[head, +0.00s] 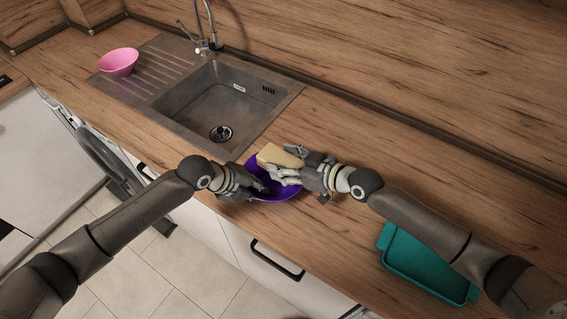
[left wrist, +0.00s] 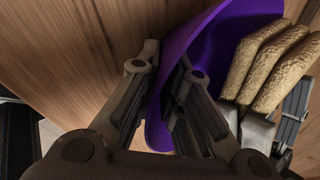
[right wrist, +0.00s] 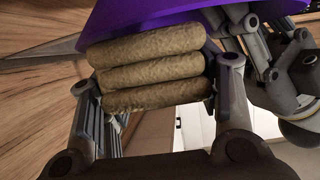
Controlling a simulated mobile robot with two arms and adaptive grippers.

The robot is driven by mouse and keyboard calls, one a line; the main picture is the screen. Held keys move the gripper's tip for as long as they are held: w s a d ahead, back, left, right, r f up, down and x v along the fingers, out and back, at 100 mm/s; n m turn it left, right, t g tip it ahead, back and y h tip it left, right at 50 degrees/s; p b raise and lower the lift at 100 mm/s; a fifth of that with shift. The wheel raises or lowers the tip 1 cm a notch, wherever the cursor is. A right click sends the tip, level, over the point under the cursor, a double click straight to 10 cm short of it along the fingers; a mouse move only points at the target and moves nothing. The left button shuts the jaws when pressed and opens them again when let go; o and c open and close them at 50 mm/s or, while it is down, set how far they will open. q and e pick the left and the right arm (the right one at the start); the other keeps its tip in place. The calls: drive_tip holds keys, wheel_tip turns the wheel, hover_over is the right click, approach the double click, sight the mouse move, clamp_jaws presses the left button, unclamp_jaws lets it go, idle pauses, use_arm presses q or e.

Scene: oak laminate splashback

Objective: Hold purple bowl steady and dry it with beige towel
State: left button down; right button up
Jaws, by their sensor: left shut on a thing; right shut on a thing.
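The purple bowl (head: 284,192) is at the counter's front edge, just in front of the sink; it also shows in the left wrist view (left wrist: 205,50) and the right wrist view (right wrist: 150,14). My left gripper (head: 262,187) is shut on the bowl's rim, one finger inside and one outside in the left wrist view (left wrist: 165,80). The folded beige towel (head: 280,157) is held at the bowl by my right gripper (head: 290,172). In the right wrist view the towel (right wrist: 150,70) sits in several thick layers between the fingers. Whether it touches the bowl's inside is unclear.
A steel sink (head: 215,105) with a drainboard lies behind the bowl. A pink bowl (head: 118,62) stands on the drainboard. A teal tray (head: 428,265) lies on the counter at the right, under my right arm.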

use_arm(q)
drive_tip(key=shift+f, duration=0.1)
use_arm(e)
drive_tip(key=shift+s+a+f, duration=0.1)
drive_tip(key=shift+s+a, duration=0.45)
drive_tip(key=shift+s, duration=0.2)
drive_tip(key=shift+s+a, duration=0.2)
drive_tip(key=shift+r, duration=0.2)
wheel_tip(320, 180, up, 12)
drive_tip(key=w, duration=0.1)
drive_tip(key=shift+d+f, duration=0.2)
drive_tip(key=shift+d, duration=0.25)
use_arm(q)
drive_tip(key=c, duration=1.5)
unclamp_jaws()
